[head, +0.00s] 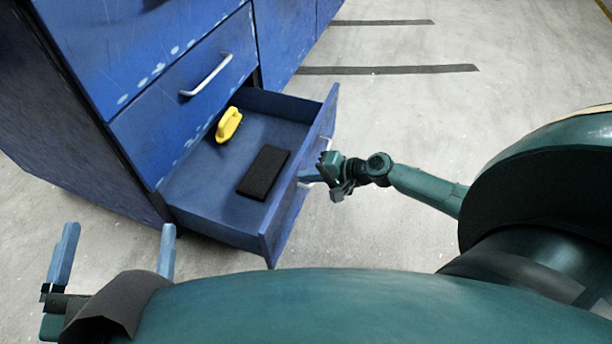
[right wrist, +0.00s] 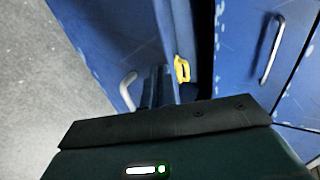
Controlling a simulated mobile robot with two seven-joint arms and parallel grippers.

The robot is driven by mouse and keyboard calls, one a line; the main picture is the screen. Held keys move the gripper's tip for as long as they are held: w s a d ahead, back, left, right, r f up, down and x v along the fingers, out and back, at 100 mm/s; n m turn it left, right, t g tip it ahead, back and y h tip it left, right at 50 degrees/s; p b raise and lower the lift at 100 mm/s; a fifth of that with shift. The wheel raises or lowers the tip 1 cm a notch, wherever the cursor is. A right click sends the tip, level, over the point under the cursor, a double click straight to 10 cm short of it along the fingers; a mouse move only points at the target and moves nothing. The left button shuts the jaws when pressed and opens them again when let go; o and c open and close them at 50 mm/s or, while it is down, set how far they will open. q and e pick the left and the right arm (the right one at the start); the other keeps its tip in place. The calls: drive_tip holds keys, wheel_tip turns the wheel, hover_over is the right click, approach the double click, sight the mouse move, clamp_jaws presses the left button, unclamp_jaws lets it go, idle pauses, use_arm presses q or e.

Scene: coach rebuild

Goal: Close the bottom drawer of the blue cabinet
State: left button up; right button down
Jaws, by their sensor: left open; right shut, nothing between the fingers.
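The blue cabinet (head: 185,52) stands at the upper left of the head view. Its bottom drawer (head: 268,225) is pulled out and holds a yellow-handled thing (head: 229,125) and a black block (head: 264,172). My right gripper (head: 306,179) is shut and empty at the outer face of the drawer front, close to its handle (head: 326,144). I cannot tell whether it touches. In the right wrist view, the drawer front (right wrist: 98,50), its handle (right wrist: 127,90) and the shut fingers (right wrist: 158,88) show. My left gripper (head: 118,250) is open and empty at the lower left, apart from the drawer.
A closed drawer with a silver handle (head: 206,76) sits above the open one. The concrete floor (head: 420,120) to the right of the drawer is clear apart from dark stripes (head: 390,69). The yellow-handled thing also shows in the right wrist view (right wrist: 182,70).

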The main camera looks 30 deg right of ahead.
drive_tip(key=shift+w+a, duration=0.3)
